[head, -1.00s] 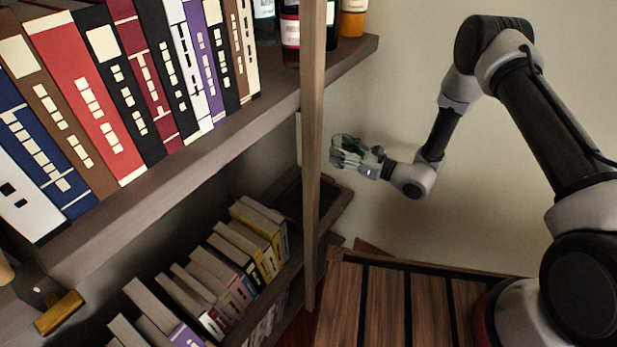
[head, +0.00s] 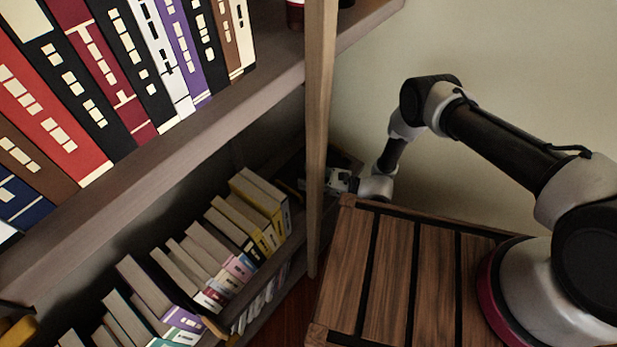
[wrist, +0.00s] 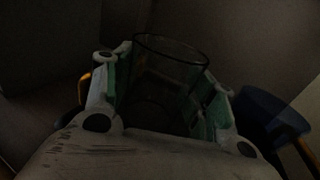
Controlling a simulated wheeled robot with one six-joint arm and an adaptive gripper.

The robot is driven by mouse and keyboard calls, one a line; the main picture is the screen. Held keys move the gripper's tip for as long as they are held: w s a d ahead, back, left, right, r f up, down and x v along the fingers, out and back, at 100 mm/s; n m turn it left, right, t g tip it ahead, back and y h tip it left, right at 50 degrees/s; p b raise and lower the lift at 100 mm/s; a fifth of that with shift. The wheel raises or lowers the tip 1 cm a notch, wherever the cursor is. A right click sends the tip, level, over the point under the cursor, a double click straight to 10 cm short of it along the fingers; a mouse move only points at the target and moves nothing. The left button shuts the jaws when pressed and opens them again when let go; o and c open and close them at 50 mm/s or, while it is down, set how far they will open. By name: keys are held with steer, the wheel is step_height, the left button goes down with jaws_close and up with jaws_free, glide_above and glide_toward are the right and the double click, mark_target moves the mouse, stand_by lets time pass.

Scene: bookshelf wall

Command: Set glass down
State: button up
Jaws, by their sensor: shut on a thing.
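A clear glass (wrist: 170,62) stands between the green-padded fingers of my gripper (wrist: 165,95) in the wrist view. The gripper is shut on it, with one finger on each side. The picture is dark, and I cannot tell whether the glass's base touches a surface. In the head view my gripper (head: 340,182) is low, at the lower shelf (head: 348,160) beside the wooden upright. The upright hides its fingertips and the glass there.
The wooden upright (head: 319,130) stands just left of my gripper. Several books (head: 215,235) fill the lower shelf to the left, and more books (head: 120,60) stand above. A slatted wooden top (head: 390,260) lies in front. A dark blue thing (wrist: 262,115) is right of the gripper.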

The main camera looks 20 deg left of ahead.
steer(key=shift+f, duration=0.7)
steer(key=shift+f, duration=0.2)
steer(key=o, duration=1.1)
steer(key=shift+r, duration=0.2)
steer(key=d, duration=0.7)
steer(key=shift+d, duration=0.25)
